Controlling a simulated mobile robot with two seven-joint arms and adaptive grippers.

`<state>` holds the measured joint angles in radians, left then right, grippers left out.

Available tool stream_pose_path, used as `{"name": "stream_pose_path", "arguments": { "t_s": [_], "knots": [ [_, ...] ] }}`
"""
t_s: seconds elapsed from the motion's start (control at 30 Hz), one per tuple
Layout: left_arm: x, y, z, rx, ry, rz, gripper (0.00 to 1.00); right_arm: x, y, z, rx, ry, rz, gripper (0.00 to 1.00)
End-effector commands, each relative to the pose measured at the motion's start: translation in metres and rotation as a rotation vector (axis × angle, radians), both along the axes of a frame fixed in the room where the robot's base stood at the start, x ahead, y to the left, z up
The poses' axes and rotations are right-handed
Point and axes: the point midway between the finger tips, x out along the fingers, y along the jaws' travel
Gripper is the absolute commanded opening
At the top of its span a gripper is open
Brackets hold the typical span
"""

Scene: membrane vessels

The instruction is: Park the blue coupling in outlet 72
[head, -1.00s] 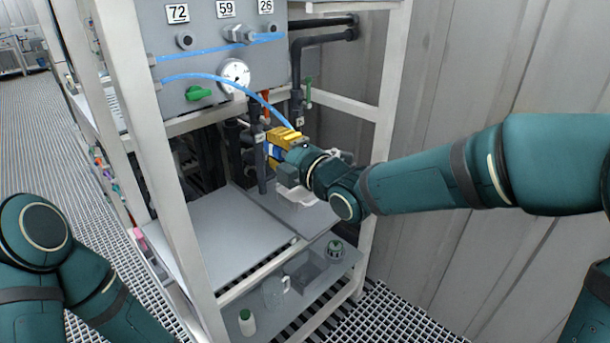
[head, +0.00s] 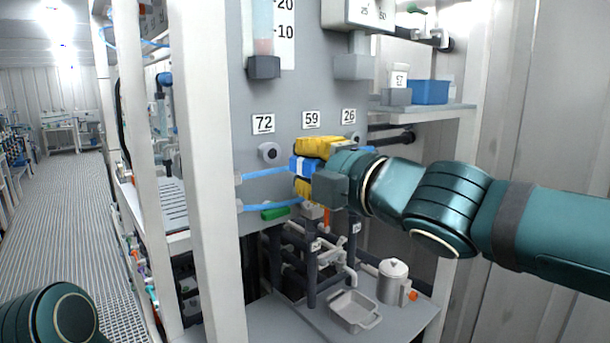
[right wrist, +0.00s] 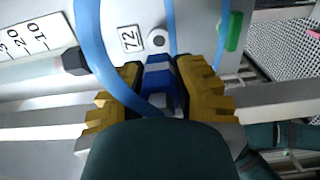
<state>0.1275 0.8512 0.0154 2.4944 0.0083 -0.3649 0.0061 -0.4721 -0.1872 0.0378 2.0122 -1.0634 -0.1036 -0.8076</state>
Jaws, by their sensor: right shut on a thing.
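The blue coupling (head: 301,167) is clamped between the yellow fingers of my right gripper (head: 307,166), in front of the grey panel. In the right wrist view the coupling (right wrist: 158,74) points toward outlet 72 (right wrist: 158,40), and a gap seems to separate them. In the head view, outlet 72 (head: 269,152), a round grey port with a dark centre, sits under its 72 label (head: 263,123), left of the gripper. A blue hose (right wrist: 98,65) loops back to the coupling. My gripper hides the outlet under label 59. My left gripper is out of view; only part of that arm shows.
A second blue hose (head: 266,207) and a green handle (head: 274,212) lie below the gripper. A white frame post (head: 208,160) stands left of the panel. Below are dark pipes, a metal tray (head: 354,312) and a metal jug (head: 392,281). A blue bin (head: 428,92) sits at upper right.

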Motion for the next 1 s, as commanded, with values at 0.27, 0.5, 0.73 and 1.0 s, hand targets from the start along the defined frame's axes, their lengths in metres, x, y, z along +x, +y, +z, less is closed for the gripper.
{"name": "stream_pose_path", "arguments": {
  "t_s": [0.27,0.5,0.73,1.0],
  "knots": [
    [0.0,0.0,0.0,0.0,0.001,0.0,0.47,-0.001,0.0,0.001,-0.001,-0.001,-0.001,0.0],
    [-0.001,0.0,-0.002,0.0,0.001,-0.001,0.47,0.003,0.002,0.0,0.0,0.0,0.0,0.0],
    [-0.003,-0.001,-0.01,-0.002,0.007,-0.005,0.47,0.017,0.013,-0.001,0.0,0.0,0.0,0.0],
    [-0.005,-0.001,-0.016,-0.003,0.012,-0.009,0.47,0.036,0.026,0.0,0.0,0.0,0.0,0.0]
  ]
}}
